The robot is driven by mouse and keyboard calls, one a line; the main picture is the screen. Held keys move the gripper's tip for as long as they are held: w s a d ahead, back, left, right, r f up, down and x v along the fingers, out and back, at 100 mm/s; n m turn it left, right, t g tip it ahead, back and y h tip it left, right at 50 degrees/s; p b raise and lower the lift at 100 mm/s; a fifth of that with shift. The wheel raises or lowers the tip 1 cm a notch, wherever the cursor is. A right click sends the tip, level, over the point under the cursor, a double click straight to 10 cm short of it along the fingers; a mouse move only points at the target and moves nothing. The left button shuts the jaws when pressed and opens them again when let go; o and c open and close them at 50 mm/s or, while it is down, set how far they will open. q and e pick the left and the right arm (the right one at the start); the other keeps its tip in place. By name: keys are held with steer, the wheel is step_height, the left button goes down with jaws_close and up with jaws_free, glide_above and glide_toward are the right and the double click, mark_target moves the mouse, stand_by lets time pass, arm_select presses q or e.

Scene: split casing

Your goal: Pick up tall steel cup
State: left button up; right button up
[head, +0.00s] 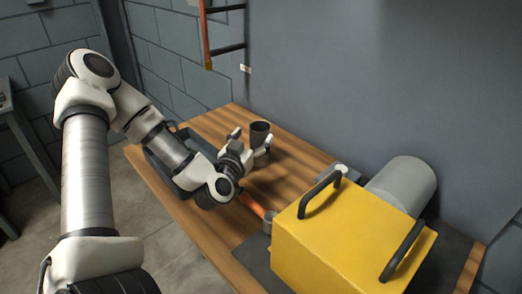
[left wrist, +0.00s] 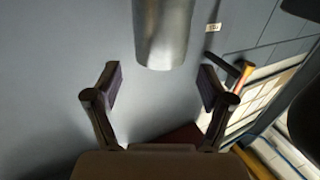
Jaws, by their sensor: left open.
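The tall steel cup (head: 260,131) stands near the far back edge of the wooden table, dark inside and partly hidden by my left gripper in the head view. My left gripper (head: 249,144) is at the cup, its fingers apart. In the left wrist view the cup (left wrist: 163,32) is a smooth grey cylinder just beyond the open fingertips (left wrist: 161,76), roughly centred between them. Nothing is held. My right gripper is not in view.
A yellow casing (head: 345,240) with black handles sits on a dark mat at the right of the wooden table (head: 200,235). A grey cylinder (head: 404,184) lies behind it. A dark tray (head: 150,163) is under my left arm. A grey wall (head: 370,80) rises behind the table.

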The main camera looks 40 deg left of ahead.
mark_target(264, 126)
arm_select(q)
steer(key=shift+w+a+f, duration=0.3)
steer(key=shift+w+f, duration=0.2)
steer(key=shift+f, duration=0.2)
steer(key=x, duration=0.7)
steer(key=shift+d, duration=0.1)
jaws_close()
